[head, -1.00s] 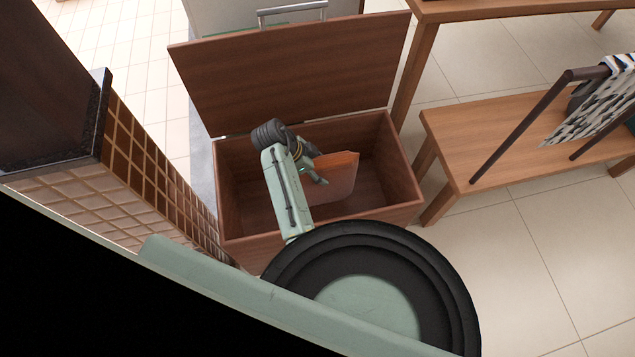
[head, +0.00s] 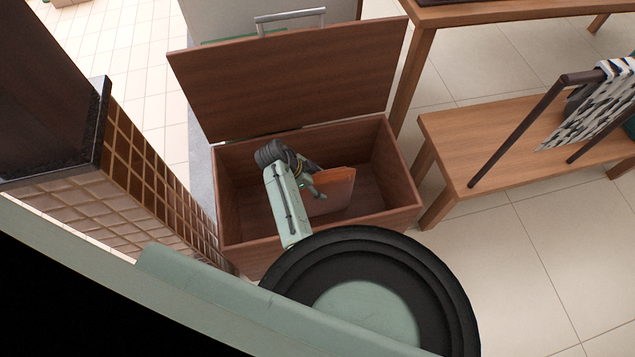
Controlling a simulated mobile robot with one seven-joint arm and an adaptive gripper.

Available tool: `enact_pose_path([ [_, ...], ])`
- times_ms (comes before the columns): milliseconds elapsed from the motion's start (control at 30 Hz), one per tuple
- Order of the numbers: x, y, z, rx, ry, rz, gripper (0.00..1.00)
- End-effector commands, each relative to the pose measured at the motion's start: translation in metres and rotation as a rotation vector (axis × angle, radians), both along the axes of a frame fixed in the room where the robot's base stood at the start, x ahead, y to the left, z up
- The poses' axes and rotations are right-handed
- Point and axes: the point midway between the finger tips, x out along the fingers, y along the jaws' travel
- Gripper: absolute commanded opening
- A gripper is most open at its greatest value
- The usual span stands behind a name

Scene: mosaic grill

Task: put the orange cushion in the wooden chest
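The wooden chest (head: 235,213) stands open in the middle of the head view, with its lid (head: 290,75) raised at the back. The orange cushion (head: 338,190) is inside the chest's opening, tilted up on edge, a little right of the middle. My gripper (head: 319,183) reaches down into the chest from the near side. Its fingers are at the left part of the cushion and appear shut on it. The contact is small and partly hidden. I cannot tell whether the cushion's lower edge touches the chest floor.
A wooden bench (head: 530,150) with a dark rail and patterned cloth (head: 590,110) stands to the right. A tiled counter (head: 140,175) is close on the left. A taller wooden table (head: 480,14) is behind on the right. Tiled floor (head: 530,270) is clear at lower right.

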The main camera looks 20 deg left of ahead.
Motion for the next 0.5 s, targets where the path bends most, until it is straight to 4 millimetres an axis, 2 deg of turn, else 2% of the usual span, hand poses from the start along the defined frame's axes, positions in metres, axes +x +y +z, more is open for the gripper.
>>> enact_pose_path([
  [167,0.0001,0.0000,0.0004,0.000,0.000,0.000,0.78],
  [500,0.0001,0.0002,0.0038,0.000,0.000,0.000,0.78],
])
